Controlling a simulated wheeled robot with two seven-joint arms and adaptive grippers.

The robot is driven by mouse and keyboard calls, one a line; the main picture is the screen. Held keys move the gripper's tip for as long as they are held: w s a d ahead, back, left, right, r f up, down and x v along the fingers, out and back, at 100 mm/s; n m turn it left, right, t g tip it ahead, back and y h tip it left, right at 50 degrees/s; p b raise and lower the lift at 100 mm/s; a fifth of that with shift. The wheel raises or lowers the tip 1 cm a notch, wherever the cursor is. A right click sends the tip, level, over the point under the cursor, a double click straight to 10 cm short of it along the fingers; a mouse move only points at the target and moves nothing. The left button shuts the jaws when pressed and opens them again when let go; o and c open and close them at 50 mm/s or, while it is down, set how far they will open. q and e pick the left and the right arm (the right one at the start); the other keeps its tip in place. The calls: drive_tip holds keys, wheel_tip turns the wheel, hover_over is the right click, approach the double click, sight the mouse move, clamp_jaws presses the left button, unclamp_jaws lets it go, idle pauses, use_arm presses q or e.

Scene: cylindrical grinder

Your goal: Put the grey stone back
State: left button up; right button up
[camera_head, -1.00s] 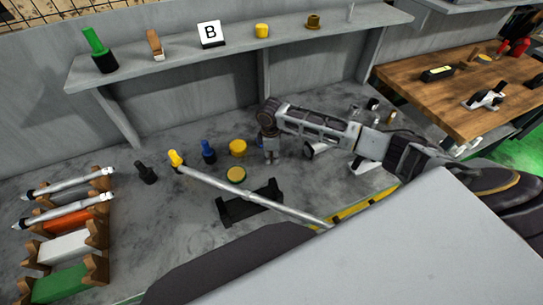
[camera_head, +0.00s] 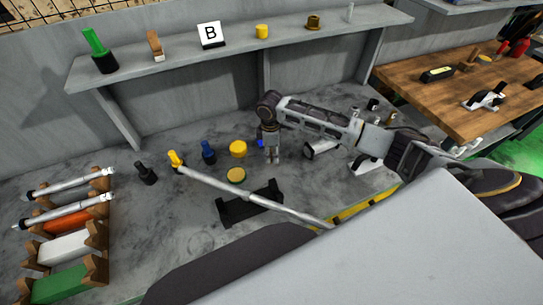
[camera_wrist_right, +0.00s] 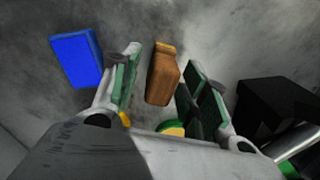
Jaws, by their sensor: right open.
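A grey stone cannot be picked out with certainty. A grey block (camera_head: 92,186) seems to sit in the far slot of the wooden rack (camera_head: 97,268), partly hidden under a metal shaft. My right gripper (camera_head: 274,160) points down over the bench, behind the long shaft on its black stand. In the right wrist view my right gripper (camera_wrist_right: 163,62) is open, with a brown wooden block (camera_wrist_right: 163,78) between its fingers and gaps on both sides. A blue block (camera_wrist_right: 76,60) lies left of the fingers. My left gripper is not in view.
The rack also holds orange (camera_head: 76,221), white (camera_head: 64,246) and green (camera_head: 60,284) stones. The long shaft (camera_head: 255,200) lies across a black stand (camera_head: 232,211). Yellow, blue and black parts stand near it. A shelf (camera_head: 185,60) is above. Bare bench lies right of the rack.

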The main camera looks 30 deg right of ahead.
sight(271, 150)
wheel_tip(271, 150, up, 9)
drive_tip(key=shift+w+r, duration=0.1)
drive_tip(key=shift+w, duration=0.05)
idle(0.4)
idle(0.7)
